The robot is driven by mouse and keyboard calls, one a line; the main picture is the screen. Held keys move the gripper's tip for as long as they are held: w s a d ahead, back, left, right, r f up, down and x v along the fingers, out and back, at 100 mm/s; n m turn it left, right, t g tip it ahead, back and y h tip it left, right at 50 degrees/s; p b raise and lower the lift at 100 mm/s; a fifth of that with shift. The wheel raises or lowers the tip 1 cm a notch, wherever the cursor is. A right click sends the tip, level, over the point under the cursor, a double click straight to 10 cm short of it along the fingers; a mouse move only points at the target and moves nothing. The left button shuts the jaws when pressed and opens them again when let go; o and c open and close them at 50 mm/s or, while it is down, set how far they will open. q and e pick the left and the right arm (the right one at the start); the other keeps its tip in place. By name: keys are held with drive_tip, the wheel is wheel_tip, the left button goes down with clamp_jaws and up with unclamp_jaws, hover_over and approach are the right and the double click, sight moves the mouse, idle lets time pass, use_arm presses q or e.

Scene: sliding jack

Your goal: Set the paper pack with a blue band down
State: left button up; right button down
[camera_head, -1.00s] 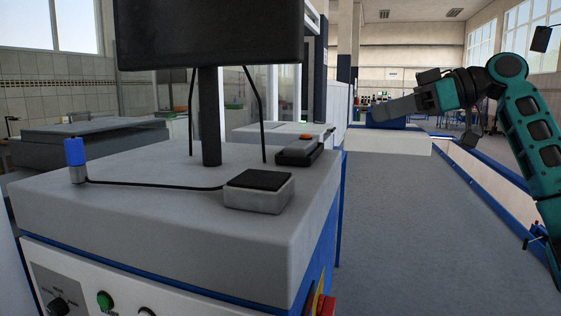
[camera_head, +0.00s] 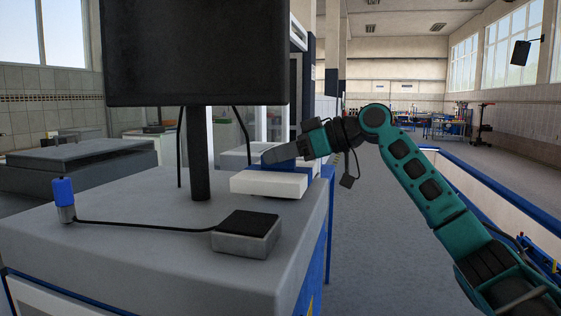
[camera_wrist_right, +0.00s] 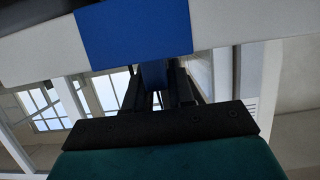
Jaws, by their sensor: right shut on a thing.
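The white paper pack (camera_head: 268,184) with a blue band is over the right rear part of the grey machine top (camera_head: 140,245) in the head view. My left gripper is not in view.
A dark monitor (camera_head: 195,50) stands on a post left of the pack. A small block with a black pad (camera_head: 247,232) sits in front of the pack. A blue-capped piece (camera_head: 64,198) stands at the left with a black cable.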

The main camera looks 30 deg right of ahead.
drive_tip(key=shift+d+f, duration=0.1)
drive_tip(key=shift+f, duration=0.8)
drive_tip(key=c, duration=1)
unclamp_jaws()
drive_tip(key=shift+o, duration=0.2)
drive_tip(key=shift+s, duration=0.1)
